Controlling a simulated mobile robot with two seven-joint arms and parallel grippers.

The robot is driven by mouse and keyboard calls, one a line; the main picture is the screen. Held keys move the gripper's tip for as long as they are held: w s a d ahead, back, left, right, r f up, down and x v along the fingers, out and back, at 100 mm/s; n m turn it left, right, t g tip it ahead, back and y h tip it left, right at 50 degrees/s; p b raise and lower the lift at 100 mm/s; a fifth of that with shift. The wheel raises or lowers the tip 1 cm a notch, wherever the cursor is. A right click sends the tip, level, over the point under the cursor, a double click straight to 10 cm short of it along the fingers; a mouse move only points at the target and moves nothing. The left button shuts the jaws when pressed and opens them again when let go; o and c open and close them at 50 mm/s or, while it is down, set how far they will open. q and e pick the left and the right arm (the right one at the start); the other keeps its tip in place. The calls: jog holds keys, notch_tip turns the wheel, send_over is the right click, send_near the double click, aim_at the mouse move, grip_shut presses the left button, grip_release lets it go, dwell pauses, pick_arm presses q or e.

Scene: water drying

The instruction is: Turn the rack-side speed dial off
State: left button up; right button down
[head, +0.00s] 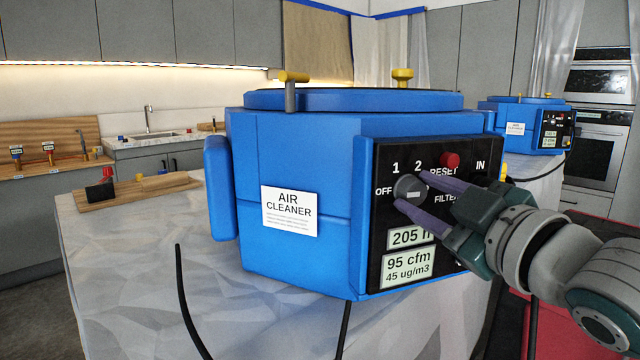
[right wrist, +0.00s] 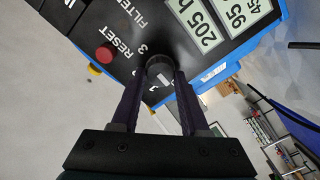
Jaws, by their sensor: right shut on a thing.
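The blue air cleaner (head: 290,150) stands on a covered table, with a black control panel (head: 385,160) on its right face. The grey speed dial (head: 408,187) sits at the panel's upper left, with OFF, 1 and 2 printed around it. My right gripper (head: 412,190) comes in from the right, its purple fingers shut on the dial from either side. In the right wrist view the dial (right wrist: 160,68) sits between the fingertips, with a pale mark on its face. Which setting that mark points to is unclear. My left gripper is out of view.
A red reset button (head: 450,160) is just above the fingers. Readouts (head: 408,265) are below the dial. A second blue air cleaner (head: 515,115) stands at the back right. A wooden board (head: 125,190) lies on the table's left. Black cables hang in front.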

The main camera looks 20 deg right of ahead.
jog(key=shift+n, duration=0.3)
jog(key=shift+c, duration=2)
grip_release()
jog(key=s, duration=1)
jog(key=shift+a, duration=0.25)
